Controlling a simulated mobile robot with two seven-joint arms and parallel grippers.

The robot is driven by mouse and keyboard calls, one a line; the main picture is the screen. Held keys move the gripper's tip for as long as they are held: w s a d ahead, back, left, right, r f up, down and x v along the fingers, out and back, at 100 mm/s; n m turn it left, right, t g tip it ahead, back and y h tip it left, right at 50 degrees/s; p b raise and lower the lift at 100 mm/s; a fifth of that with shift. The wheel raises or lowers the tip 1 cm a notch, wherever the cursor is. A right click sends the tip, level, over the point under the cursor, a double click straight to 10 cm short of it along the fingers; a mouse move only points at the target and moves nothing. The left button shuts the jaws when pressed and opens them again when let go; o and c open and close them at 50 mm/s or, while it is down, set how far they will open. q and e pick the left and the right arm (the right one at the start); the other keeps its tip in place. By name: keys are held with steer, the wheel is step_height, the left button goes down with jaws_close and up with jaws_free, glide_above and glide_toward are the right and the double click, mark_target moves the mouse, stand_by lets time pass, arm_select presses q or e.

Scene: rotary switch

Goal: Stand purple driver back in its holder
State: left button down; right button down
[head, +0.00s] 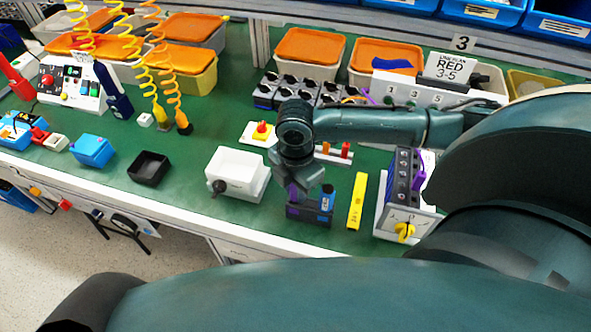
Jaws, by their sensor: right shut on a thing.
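The purple driver (292,193) shows in part beneath my right gripper (302,187), at the left side of a small dark holder (308,214). My right gripper is shut on the driver, and its fingers and wrist hide much of it. A blue driver (327,197) stands upright in the right side of the holder. The driver's lower end is hard to make out, so I cannot tell how deep it sits. My left gripper is not in view.
A yellow bar (356,201) lies right of the holder. Beyond it is a box with a yellow rotary knob (404,231) and a purple part (418,172). A white box (237,173) with a black knob stands left. Green mat (185,202) is free near the black tray (149,168).

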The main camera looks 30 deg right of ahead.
steer(key=shift+f, duration=0.65)
steer(key=shift+f, duration=0.1)
steer(key=c, duration=1.1)
jaws_free()
steer(key=shift+r, duration=0.4)
step_height(320, 180, up, 12)
steer(key=shift+f, duration=0.25)
steer(key=shift+r, duration=0.45)
